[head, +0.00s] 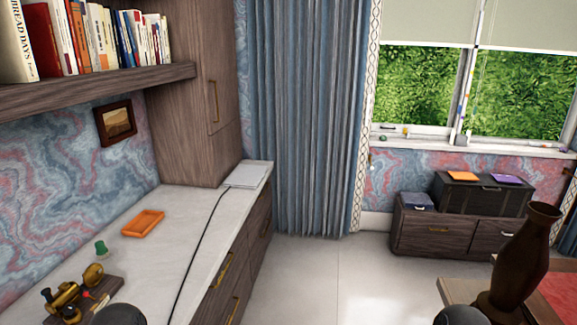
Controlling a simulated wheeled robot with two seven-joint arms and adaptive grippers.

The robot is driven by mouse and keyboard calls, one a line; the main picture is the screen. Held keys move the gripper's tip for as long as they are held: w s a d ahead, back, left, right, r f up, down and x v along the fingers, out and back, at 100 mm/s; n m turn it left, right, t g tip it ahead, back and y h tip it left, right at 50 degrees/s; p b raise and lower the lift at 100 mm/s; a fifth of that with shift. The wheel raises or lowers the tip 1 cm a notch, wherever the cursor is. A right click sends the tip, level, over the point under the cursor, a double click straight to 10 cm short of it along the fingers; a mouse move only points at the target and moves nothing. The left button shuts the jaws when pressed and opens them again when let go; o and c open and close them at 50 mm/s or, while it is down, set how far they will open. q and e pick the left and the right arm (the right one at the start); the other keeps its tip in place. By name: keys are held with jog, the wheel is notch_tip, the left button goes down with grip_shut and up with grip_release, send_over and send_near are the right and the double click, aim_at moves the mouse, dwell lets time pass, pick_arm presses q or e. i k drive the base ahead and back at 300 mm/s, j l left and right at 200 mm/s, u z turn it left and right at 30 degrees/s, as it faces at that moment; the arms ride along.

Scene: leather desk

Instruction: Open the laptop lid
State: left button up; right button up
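A thin, flat, light grey slab (247,174) lies at the far end of the white countertop, in front of the tall wooden cabinet. It looks like a closed laptop, but it is too small here to make out a hinge or lid edge. A dark cable (199,242) runs from near it along the counter toward me. Neither of my grippers shows in the head view, so I cannot tell whether they are open or shut.
The white countertop (165,255) holds an orange tray (143,223), a small green object (101,247) and a brass-and-wood piece (72,298). A brown vase (519,262) stands at the lower right. Pale floor (325,285) is open between counter and vase. A low cabinet (440,235) stands under the window.

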aim_at(248, 175)
jog(key=i+z, duration=0.3)
jog(key=i, duration=1.6)
jog(key=i+u, duration=0.2)
jog(key=i, duration=0.25)
jog(key=i+l+u, duration=0.15)
jog(key=i, duration=0.3)
jog(key=i+l+u, duration=0.2)
jog(key=i, duration=0.25)
